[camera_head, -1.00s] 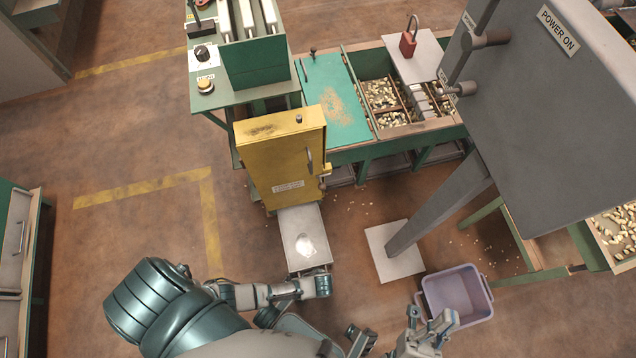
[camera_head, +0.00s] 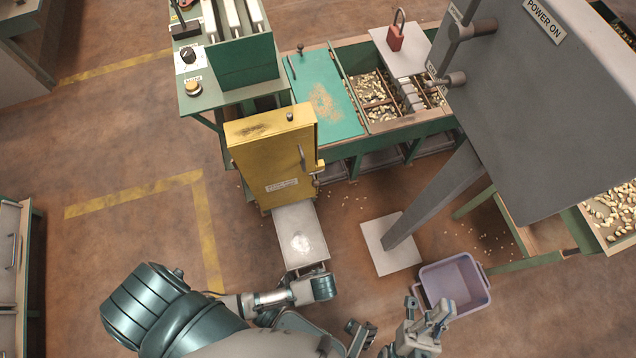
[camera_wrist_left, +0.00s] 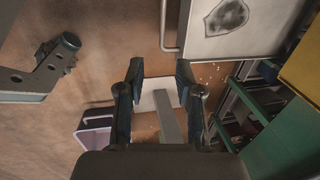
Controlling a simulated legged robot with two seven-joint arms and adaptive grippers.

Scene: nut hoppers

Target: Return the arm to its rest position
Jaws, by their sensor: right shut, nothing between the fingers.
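My left arm (camera_head: 255,301) comes in from the lower left in the head view and bends beside the metal tray (camera_head: 302,241), on the near side. My left gripper (camera_head: 361,330) shows small at the bottom edge in the head view. In the left wrist view its two fingers (camera_wrist_left: 160,80) stand apart with nothing between them; the post's foot plate lies beyond on the floor. My right gripper (camera_head: 428,316) is at the bottom of the head view, left of and nearer than the lavender bin (camera_head: 472,304). It is shut and empty. The rest of the right arm is mostly out of view.
A yellow cabinet (camera_head: 270,165) stands behind the tray. A green bench with nut hoppers (camera_head: 408,127) is beyond it. A grey panel (camera_head: 535,120) on a post (camera_head: 432,203) with a white foot plate (camera_head: 376,245) rises at the right. Open floor (camera_head: 110,245) lies at the left.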

